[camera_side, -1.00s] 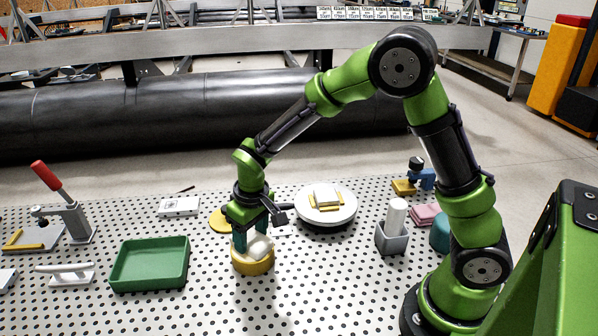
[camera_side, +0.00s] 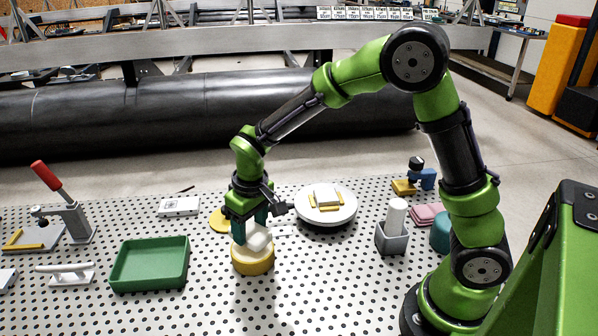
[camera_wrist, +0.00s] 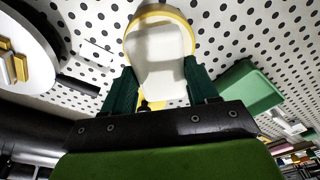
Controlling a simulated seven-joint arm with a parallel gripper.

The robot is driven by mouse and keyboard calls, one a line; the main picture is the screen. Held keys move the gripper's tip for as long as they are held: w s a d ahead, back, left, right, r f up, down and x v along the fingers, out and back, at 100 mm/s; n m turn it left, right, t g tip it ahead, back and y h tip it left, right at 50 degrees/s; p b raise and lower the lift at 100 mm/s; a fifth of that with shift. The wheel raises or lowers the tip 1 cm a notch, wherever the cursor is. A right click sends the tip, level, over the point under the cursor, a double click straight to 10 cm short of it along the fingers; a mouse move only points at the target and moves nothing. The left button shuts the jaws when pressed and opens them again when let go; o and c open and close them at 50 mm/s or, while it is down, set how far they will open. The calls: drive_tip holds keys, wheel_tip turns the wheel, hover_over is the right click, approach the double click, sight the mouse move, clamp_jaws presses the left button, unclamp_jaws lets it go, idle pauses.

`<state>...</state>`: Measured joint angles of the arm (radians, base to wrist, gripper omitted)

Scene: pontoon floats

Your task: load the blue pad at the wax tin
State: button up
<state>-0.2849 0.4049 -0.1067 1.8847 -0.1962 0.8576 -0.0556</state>
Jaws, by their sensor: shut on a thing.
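The wax tin (camera_side: 253,264) is a round yellow tin standing below my gripper in the side view. Its yellow rim (camera_wrist: 186,22) shows at the top middle of the wrist view. My gripper (camera_side: 251,234) points down with its dark teal fingers shut on a white block-like pad (camera_side: 259,240). The pad also shows pale between the fingers in the wrist view (camera_wrist: 158,72). It is over the tin, slightly tilted; I cannot tell whether it still touches the contents. No blue face shows on it.
A green tray (camera_side: 150,264) lies to the left. A round white turntable (camera_side: 338,218) with yellow strips and a pale block stands right of the gripper. A yellow disc (camera_side: 218,221) lies just behind the tin. A grey holder with a white cylinder (camera_side: 393,235) stands further right.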

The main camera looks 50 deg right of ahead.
sight(248, 228)
drive_tip(key=shift+r, duration=2.25)
